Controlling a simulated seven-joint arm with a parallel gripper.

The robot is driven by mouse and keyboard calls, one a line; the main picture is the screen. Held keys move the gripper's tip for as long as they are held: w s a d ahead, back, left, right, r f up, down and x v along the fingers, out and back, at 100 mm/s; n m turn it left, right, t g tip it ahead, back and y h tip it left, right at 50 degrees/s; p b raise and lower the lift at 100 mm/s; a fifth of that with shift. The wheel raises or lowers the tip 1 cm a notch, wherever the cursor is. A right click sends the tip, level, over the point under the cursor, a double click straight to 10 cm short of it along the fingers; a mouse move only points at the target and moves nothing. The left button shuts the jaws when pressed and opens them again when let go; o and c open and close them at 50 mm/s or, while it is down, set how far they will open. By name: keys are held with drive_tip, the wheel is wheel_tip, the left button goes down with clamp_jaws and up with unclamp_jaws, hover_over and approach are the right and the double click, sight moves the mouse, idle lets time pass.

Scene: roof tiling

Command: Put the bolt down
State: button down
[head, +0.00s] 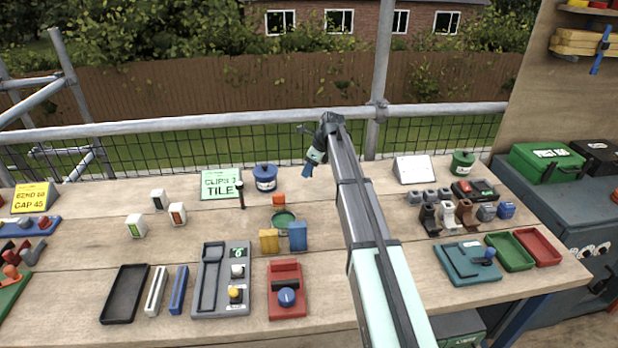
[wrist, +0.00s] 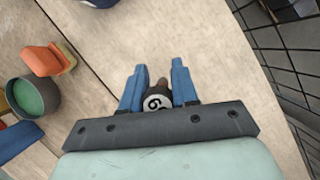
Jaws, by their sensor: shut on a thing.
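My gripper (wrist: 157,85) shows two blue fingers in the wrist view. They are shut on the bolt (wrist: 158,101), a dark piece with a brownish tip and a round white label with dark characters. Most of the bolt is hidden by the gripper's grey palm. In the head view, my gripper (head: 307,171) is tilted downward above the back of the workbench (head: 345,185), right of the blue pot. The bolt cannot be made out there. I cannot tell whether the bolt touches the wood.
A blue lidded pot (head: 265,177) and a green sign (head: 221,183) stand to the left. An orange block (wrist: 48,62) and a green-topped cup (wrist: 34,97) are left in the wrist view. Wire mesh (wrist: 285,60) borders the back edge. Bare wood lies around the gripper.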

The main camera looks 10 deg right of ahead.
sight(309, 185)
drive_tip(key=shift+f, duration=1.75)
drive_tip(key=shift+f, duration=0.1)
drive_tip(key=c, duration=0.8)
unclamp_jaws()
drive_tip(key=shift+c, duration=0.2)
drive_tip(key=v, duration=1.2)
